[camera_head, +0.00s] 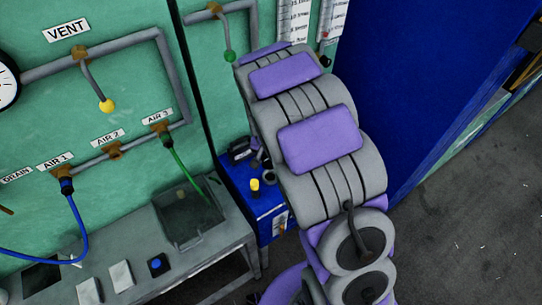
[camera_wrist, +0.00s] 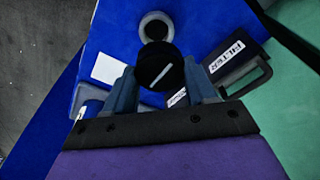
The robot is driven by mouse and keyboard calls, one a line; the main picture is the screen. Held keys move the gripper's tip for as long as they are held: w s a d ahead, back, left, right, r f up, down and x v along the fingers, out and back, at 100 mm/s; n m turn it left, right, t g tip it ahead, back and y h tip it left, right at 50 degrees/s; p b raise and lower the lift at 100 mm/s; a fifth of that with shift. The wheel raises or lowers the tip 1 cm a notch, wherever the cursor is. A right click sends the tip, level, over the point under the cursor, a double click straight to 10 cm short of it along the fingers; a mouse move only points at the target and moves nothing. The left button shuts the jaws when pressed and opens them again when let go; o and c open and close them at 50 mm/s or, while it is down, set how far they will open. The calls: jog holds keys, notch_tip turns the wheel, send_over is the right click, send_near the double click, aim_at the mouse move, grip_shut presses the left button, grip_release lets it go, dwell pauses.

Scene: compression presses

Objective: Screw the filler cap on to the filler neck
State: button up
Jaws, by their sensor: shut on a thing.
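In the wrist view my gripper (camera_wrist: 160,78) is shut on the round black filler cap (camera_wrist: 155,66), which has a white line across its top. One blue-grey finger is on each side of it. The filler neck (camera_wrist: 155,18), a pale ring around a dark opening, stands on a blue surface just beyond the cap in the picture. The cap overlaps the neck's near side in the picture, and I cannot tell whether they touch. In the head view my arm hides most of the gripper.
A black handled container marked FILTER (camera_wrist: 238,62) stands close to the right of the cap. The blue unit (camera_head: 270,215) carries a yellow-topped item (camera_head: 254,184). A grey bench (camera_head: 205,245) stands left, below a green panel (camera_head: 110,105) with pipes and hoses. A tall blue wall (camera_head: 420,80) is right.

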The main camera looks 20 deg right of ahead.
aim_at(270, 166)
jog(key=shift+d+f, duration=0.1)
jog(key=shift+f+b, duration=0.6)
jog(key=shift+f, duration=2.2)
jog(key=shift+f, duration=0.85)
jog(key=o, duration=1.1)
jog(key=shift+r, duration=0.15)
jog(key=r, duration=0.5)
jog(key=s+r+p, duration=0.1)
jog(key=r, duration=0.5)
jog(key=s+a+r+p, duration=0.1)
jog(key=r, duration=0.4)
jog(key=shift+s+a+r, duration=0.1)
jog(key=shift+s+r, duration=0.05)
jog(key=shift+r, duration=0.25)
